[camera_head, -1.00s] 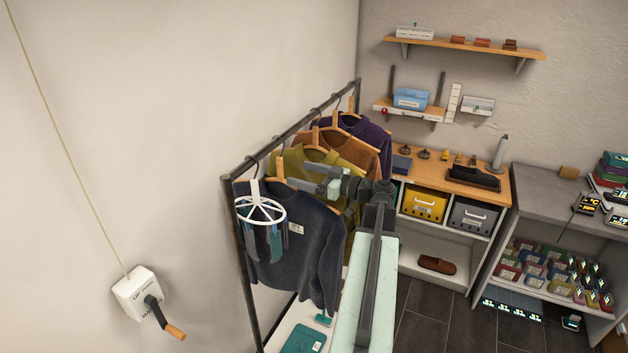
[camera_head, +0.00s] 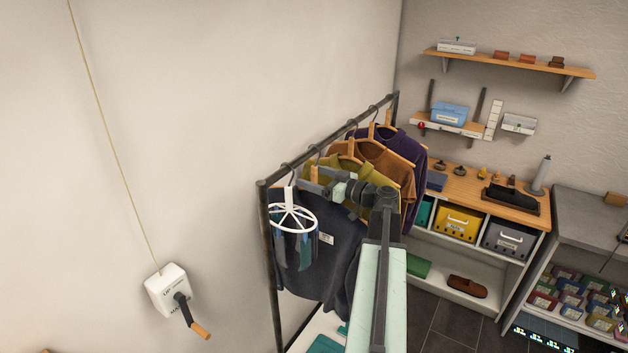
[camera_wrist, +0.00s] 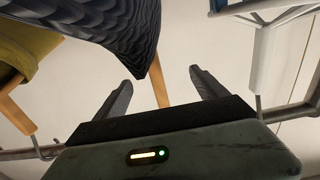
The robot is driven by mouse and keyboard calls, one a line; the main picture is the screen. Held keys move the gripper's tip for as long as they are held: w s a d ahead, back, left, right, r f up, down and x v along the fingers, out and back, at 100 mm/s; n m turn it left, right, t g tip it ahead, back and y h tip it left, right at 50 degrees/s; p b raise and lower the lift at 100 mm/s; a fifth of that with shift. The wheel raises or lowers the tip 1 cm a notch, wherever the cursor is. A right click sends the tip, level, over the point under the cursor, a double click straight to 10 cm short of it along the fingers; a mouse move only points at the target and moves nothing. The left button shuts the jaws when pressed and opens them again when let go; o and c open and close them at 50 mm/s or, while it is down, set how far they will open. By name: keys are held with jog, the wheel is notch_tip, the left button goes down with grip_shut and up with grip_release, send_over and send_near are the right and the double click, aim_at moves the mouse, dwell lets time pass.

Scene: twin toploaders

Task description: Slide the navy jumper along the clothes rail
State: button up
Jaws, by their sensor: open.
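The navy jumper (camera_head: 328,262) hangs on a wooden hanger near the front end of the clothes rail (camera_head: 318,146). My gripper (camera_head: 308,180) is at its shoulder height, close to the rail, and overlaps the hanger area in the head view. In the wrist view the jumper's dark ribbed knit (camera_wrist: 112,30) fills the upper left. My gripper (camera_wrist: 162,80) is open there. A strip of the wooden hanger (camera_wrist: 159,84) appears between the two fingers; I cannot tell whether it touches either one. My arm hides part of the jumper in the head view.
A white round sock dryer (camera_head: 292,218) hangs in front of the jumper; its white stem shows in the wrist view (camera_wrist: 264,62). Olive (camera_head: 345,170), brown (camera_head: 385,160) and purple (camera_head: 412,150) garments hang behind. A crank box (camera_head: 168,290) is on the left wall.

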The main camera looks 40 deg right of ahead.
grip_shut()
jog(key=shift+r, duration=0.25)
jog(key=shift+w+d, duration=0.15)
jog(key=w+d, duration=0.1)
jog(key=d, duration=0.5)
jog(key=shift+w, duration=0.25)
jog(key=shift+a, duration=0.1)
dwell(0.5)
jog(key=shift+f, duration=0.25)
dwell(0.4)
